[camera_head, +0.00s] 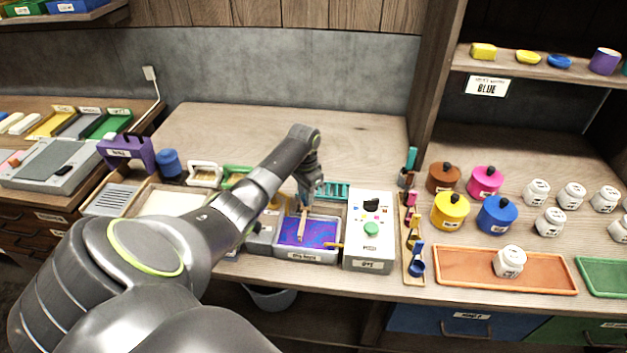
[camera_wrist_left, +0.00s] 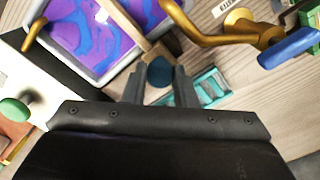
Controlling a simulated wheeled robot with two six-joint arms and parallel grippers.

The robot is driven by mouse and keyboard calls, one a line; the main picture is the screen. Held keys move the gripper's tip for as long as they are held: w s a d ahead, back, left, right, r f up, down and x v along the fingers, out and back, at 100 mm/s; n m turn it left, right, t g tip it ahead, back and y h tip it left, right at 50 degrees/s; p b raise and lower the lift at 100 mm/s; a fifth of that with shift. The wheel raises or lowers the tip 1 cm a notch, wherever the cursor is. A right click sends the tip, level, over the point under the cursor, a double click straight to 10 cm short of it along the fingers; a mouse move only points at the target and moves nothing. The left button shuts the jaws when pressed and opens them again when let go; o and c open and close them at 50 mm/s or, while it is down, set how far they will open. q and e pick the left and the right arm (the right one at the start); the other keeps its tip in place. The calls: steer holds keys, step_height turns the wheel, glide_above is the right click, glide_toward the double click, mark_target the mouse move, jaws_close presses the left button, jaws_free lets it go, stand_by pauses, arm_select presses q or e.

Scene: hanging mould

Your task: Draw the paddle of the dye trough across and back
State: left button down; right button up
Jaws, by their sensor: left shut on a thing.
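The dye trough (camera_head: 322,258) is a grey tray of swirled purple and blue dye, in the middle of the bench. It also shows at the top left of the wrist view (camera_wrist_left: 97,78). The wooden paddle (camera_head: 302,226) stands in the dye, toward the trough's left part; its wooden bar also shows in the wrist view (camera_wrist_left: 124,18). My left gripper (camera_head: 311,190) is above the trough, shut on the paddle's upper end. In the wrist view its two fingers (camera_wrist_left: 160,82) are on either side of a dark blue round end. My right gripper is not in view.
A white control box (camera_head: 357,262) with a green knob stands just right of the trough. A teal rack (camera_head: 335,190) lies behind it. Coloured pots, such as the yellow one (camera_head: 450,212), and an orange tray (camera_head: 450,279) are farther right. The bench behind is clear.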

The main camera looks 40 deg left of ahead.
arm_select(q)
steer(key=shift+a, duration=0.15)
steer(key=c, duration=1.2)
jaws_free()
steer(key=shift+s+a, duration=0.15)
steer(key=shift+o, duration=0.2)
steer(key=shift+r, duration=0.5)
step_height(320, 180, up, 16)
steer(key=p, duration=0.1)
steer(key=shift+r+p, duration=0.25)
steer(key=shift+p, duration=0.15)
